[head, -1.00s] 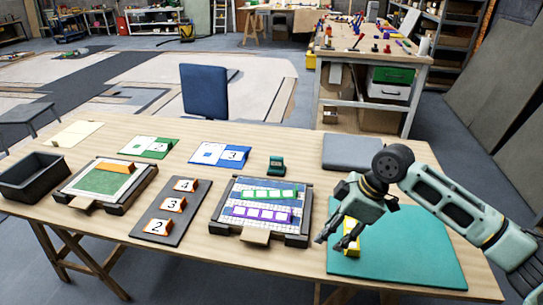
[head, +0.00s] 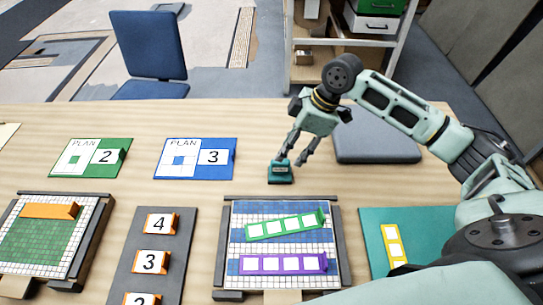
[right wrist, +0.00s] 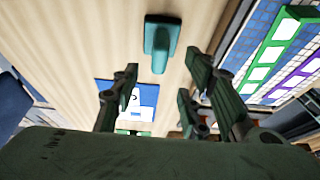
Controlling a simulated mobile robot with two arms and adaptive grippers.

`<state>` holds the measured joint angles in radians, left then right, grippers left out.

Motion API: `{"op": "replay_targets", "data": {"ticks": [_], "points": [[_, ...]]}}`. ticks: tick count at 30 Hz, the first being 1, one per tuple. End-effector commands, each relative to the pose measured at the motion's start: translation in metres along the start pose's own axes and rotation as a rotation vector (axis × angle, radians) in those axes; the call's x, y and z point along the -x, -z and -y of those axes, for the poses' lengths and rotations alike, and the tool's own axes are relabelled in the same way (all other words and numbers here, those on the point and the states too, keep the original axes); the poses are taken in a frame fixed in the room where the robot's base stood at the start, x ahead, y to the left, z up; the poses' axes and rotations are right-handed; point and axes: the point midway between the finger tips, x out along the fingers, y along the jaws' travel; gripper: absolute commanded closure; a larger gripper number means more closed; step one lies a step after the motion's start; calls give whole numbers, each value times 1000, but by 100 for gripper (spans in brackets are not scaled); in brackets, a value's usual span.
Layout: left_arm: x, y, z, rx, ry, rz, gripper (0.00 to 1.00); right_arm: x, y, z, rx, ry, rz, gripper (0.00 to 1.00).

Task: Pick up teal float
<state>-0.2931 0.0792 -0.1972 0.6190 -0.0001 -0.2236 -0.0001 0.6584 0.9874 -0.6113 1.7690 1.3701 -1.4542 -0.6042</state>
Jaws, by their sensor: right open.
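I cannot tell the exact height gap. My left gripper is not in view.
The mosaic panel (head: 334,262) with green and purple strips lies in front of the float. Plan cards 2 (head: 91,158) and 3 (head: 195,158) lie to its left. A grey slab (head: 375,148) lies to its right. A yellow strip (head: 393,245) rests on a teal mat (head: 375,222).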

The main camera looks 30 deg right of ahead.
Motion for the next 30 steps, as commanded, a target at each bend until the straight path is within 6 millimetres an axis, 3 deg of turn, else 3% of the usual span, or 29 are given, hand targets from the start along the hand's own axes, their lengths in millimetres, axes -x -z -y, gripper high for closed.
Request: {"op": "replay_targets", "data": {"ticks": [6, 16, 25, 30], "points": [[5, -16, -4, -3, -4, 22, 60, -24, 0, 0, -1, 4, 0, 59], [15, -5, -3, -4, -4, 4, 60, -68, 0, -3, -1, 2, 1, 59], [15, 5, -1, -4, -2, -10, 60, -75, -1, -4, 1, 0, 1, 59], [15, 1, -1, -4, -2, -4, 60, -74, -1, -4, 1, 0, 1, 73]]}}
